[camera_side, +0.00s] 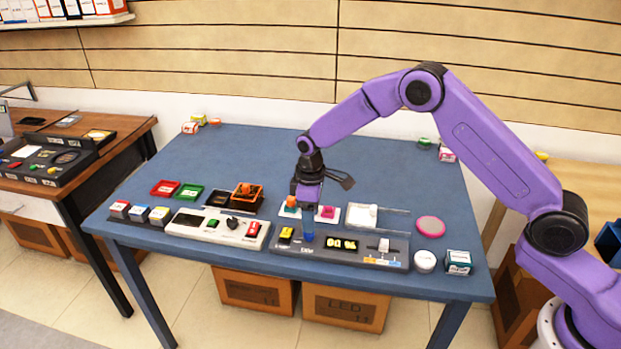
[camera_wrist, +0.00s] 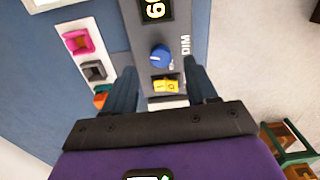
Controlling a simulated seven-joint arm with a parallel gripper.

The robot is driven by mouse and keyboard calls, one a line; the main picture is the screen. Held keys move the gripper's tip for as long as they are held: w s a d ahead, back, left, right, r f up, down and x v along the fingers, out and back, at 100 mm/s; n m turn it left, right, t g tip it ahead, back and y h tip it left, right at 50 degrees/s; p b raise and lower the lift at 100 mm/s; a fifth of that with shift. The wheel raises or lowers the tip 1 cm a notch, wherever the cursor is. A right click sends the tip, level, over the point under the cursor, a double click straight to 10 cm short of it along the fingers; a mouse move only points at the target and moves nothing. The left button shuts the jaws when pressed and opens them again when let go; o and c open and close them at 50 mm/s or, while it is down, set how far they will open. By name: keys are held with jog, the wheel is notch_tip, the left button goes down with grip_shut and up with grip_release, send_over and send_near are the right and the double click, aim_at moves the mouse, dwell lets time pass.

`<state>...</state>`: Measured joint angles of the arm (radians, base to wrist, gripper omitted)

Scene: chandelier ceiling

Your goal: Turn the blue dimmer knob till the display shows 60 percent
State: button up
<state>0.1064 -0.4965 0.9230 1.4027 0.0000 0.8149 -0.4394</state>
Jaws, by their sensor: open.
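The blue dimmer knob (camera_wrist: 160,55) is on a grey panel beside the letters DIM in the wrist view, with a pale mark on its top. My gripper (camera_wrist: 160,70) is open and empty, its two dark fingers apart on either side of the panel strip near the knob and the yellow rocker switch (camera_wrist: 165,86). The display (camera_wrist: 155,9) shows light digits, turned sideways and cut by the frame edge, so I cannot read the full value.
A slider (camera_side: 383,245) is to the right on the same panel. A white panel (camera_side: 215,228) stands left. A strip with orange and pink parts (camera_side: 327,212) lies behind. The table's back is mostly clear.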

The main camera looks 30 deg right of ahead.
notch_tip(320, 180, up, 13)
dwell(0.3)
dwell(0.4)
jog(key=s+r+n, duration=0.1)
jog(key=s+r, duration=0.1)
jog(key=s, duration=0.8)
jog(key=s+r, duration=0.3)
jog(key=s, duration=0.7)
jog(key=s+d+f+n, duration=0.1)
jog(key=s+d, duration=0.4)
jog(key=s, duration=0.5)
jog(key=s+d+f+n, duration=0.1)
jog(key=s+d, duration=0.5)
jog(key=s, duration=0.3)
jog(key=shift+s, duration=0.4)
